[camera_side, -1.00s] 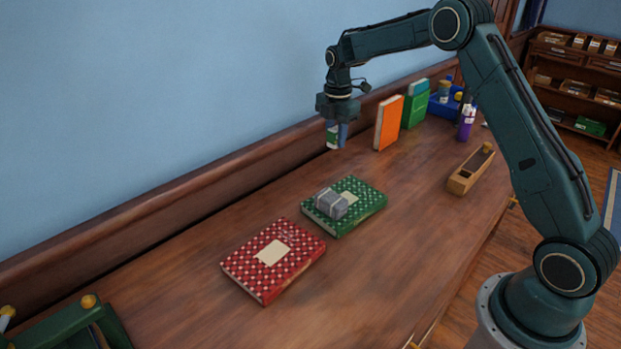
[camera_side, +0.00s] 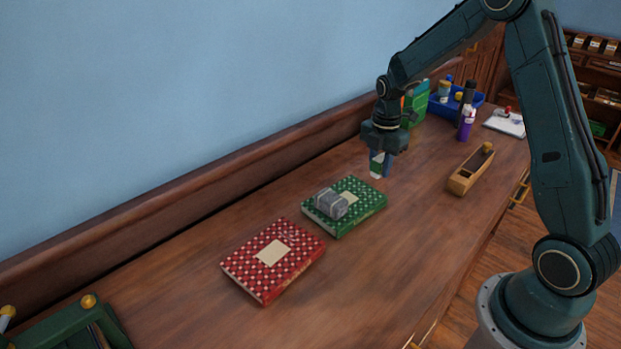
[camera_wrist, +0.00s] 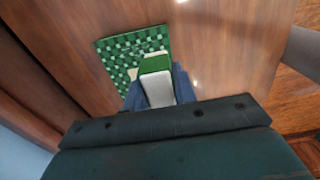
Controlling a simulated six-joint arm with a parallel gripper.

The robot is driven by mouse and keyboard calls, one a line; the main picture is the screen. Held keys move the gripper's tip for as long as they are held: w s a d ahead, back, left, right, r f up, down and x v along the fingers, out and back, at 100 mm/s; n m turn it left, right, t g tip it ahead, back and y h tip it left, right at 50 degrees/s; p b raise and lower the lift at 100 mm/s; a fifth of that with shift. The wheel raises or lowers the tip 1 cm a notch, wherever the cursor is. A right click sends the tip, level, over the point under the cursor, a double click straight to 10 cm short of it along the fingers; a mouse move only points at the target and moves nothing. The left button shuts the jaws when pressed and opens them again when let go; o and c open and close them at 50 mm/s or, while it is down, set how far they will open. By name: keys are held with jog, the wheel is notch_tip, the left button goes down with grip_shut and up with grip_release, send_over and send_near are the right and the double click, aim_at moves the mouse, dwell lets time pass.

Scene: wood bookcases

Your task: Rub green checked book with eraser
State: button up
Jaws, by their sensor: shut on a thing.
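My gripper (camera_side: 381,164) is shut on the eraser (camera_side: 376,167), which has a green part and a white part and points down. In the wrist view the eraser (camera_wrist: 157,88) sits between the blue fingers. It is held off the book, past its far right edge in the side view.
A red checked book (camera_side: 288,270) lies nearer on the left. A wooden plane (camera_side: 466,176), a purple bottle (camera_side: 466,124) and a blue tray (camera_side: 436,109) stand to the right. The front middle of the table is clear.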

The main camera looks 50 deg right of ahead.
jog(key=shift+f, duration=0.1)
send_over(375, 199)
jog(key=shift+f, duration=3.1)
jog(key=shift+w+f, duration=0.2)
jog(key=shift+f, duration=0.8)
jog(key=shift+w+r, duration=0.1)
jog(key=shift+w, duration=0.75)
jog(key=shift+c, duration=0.4)
jog(key=shift+w+d, duration=0.2)
jog(key=shift+w, duration=1.8)
jog(key=shift+w+d, duration=0.15)
jog(key=shift+w, duration=1.8)
jog(key=shift+s+a, duration=0.2)
jog(key=shift+s, duration=2.35)
jog(key=shift+s+a, duration=0.2)
jog(key=shift+s, duration=2.3)
jog(key=shift+w+r, duration=0.1)
jog(key=shift+r, duration=4)
jog(key=shift+f, duration=0.15)
